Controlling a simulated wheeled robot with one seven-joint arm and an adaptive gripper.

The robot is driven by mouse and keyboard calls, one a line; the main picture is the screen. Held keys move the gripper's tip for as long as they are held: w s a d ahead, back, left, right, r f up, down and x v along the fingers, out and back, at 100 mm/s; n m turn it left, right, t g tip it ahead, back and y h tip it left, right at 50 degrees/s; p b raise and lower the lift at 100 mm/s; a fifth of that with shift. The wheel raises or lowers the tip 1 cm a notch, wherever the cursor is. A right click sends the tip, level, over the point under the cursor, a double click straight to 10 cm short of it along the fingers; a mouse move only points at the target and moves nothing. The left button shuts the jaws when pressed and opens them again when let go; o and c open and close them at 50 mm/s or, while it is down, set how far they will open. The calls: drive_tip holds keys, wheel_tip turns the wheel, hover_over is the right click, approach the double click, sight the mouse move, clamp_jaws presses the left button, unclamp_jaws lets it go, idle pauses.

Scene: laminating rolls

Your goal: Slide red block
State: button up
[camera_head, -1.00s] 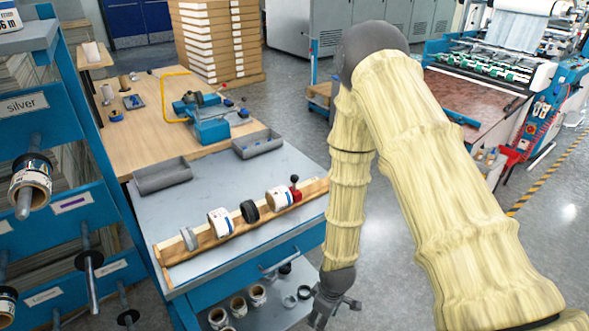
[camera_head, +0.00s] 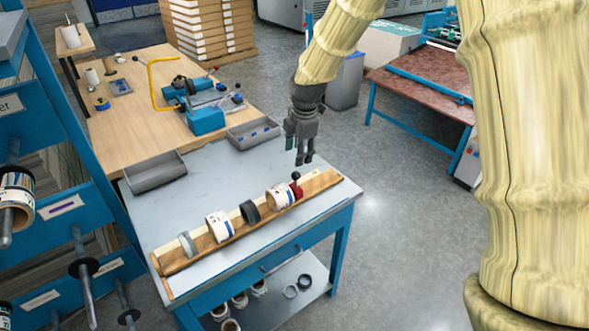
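The red block (camera_head: 297,191) with a black knob on top sits in the wooden trough (camera_head: 322,184), toward its right end. It stands just right of a white roll (camera_head: 280,197). My gripper (camera_head: 304,160) points down, just above and behind the black knob in the picture. Its fingers look slightly apart, but they are small and I cannot tell how wide. Nothing shows between them.
The trough lies on a grey-topped blue table (camera_head: 190,205). Two grey bins (camera_head: 155,175) (camera_head: 253,133) stand at its back edge. A wooden bench (camera_head: 130,125) with a blue tool is behind. A blue rack (camera_head: 60,205) stands at left.

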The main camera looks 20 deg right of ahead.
sight(296, 173)
drive_tip(key=shift+w+a+f+p, duration=0.1)
drive_tip(key=shift+w+f+p, duration=0.3)
drive_tip(key=shift+f, duration=1.35)
drive_tip(key=shift+w+d+f+p, duration=0.1)
drive_tip(key=shift+w+f+p, duration=0.2)
drive_tip(key=shift+f, duration=1.45)
drive_tip(key=shift+w+a+f+p, duration=0.1)
drive_tip(key=shift+w+f+p, duration=0.3)
drive_tip(key=shift+f, duration=1.35)
drive_tip(key=shift+s, duration=0.1)
clamp_jaws()
